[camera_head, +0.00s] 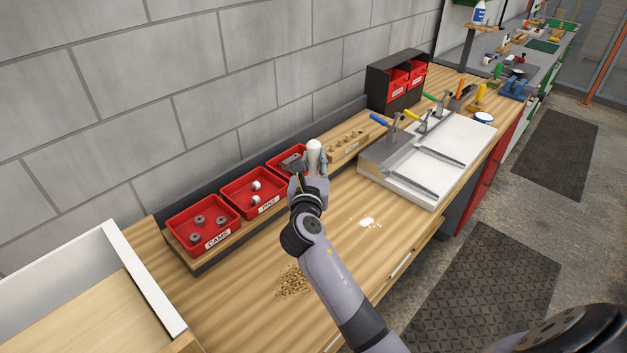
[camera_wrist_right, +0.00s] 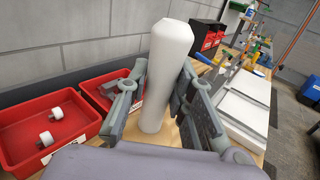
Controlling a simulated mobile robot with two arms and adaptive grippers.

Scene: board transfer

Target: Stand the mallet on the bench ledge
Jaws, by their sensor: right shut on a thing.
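My right gripper (camera_head: 311,166) is shut on a white rounded cylinder, which I take as the mallet (camera_head: 314,152). In the right wrist view the mallet (camera_wrist_right: 166,60) stands nearly upright between the two fingers of the right gripper (camera_wrist_right: 158,105). Its lower end is partly hidden by the gripper, so I cannot tell whether it touches the surface below. The raised wooden ledge (camera_head: 230,232) runs along the back of the bench (camera_head: 235,285). The gripper is at this ledge, beside the red bins. My left gripper is not in view.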

